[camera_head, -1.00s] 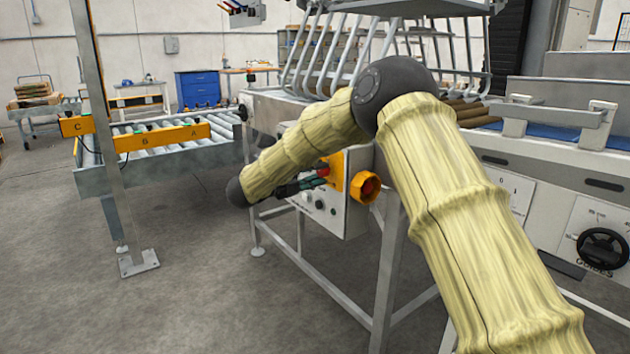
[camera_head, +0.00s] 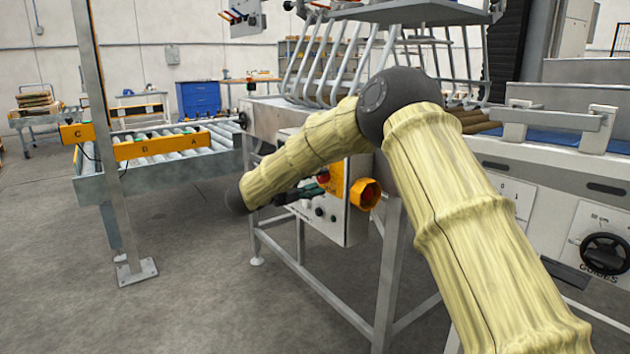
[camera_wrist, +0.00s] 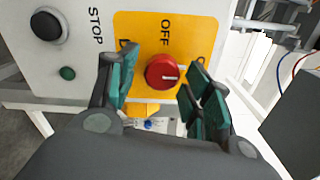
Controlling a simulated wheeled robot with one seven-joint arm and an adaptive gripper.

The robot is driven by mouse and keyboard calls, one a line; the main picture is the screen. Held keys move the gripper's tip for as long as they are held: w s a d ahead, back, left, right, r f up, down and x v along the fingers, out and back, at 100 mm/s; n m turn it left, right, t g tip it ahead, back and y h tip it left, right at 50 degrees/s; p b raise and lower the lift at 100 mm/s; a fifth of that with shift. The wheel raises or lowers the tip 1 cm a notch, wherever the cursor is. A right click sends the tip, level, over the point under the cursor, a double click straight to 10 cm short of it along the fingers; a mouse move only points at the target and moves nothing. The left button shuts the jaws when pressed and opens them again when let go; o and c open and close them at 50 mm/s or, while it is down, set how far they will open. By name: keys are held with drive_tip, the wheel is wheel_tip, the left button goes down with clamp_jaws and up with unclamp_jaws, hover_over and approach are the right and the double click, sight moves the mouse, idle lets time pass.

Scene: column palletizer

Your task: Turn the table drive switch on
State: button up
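The table drive switch is a red round knob (camera_wrist: 162,72) with a white pointer line, on a yellow plate (camera_wrist: 140,30) marked OFF. The line points toward the right of the wrist picture. My gripper (camera_wrist: 160,88) is open, its green-padded fingers on either side of the knob with gaps visible; I cannot tell how far the tips are from the plate. In the head view my gripper (camera_head: 312,190) is at the control box (camera_head: 348,222) under the machine table, and my arm hides part of it.
A black STOP button (camera_wrist: 46,26) and a small green button (camera_wrist: 67,73) sit left of the plate. A yellow-housed round control (camera_head: 365,193) sticks out of the box's side. Table legs (camera_head: 388,270) stand below. The floor at left is open.

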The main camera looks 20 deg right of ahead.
idle(0.3)
drive_tip(key=v, duration=1.2)
drive_tip(key=shift+r, duration=0.1)
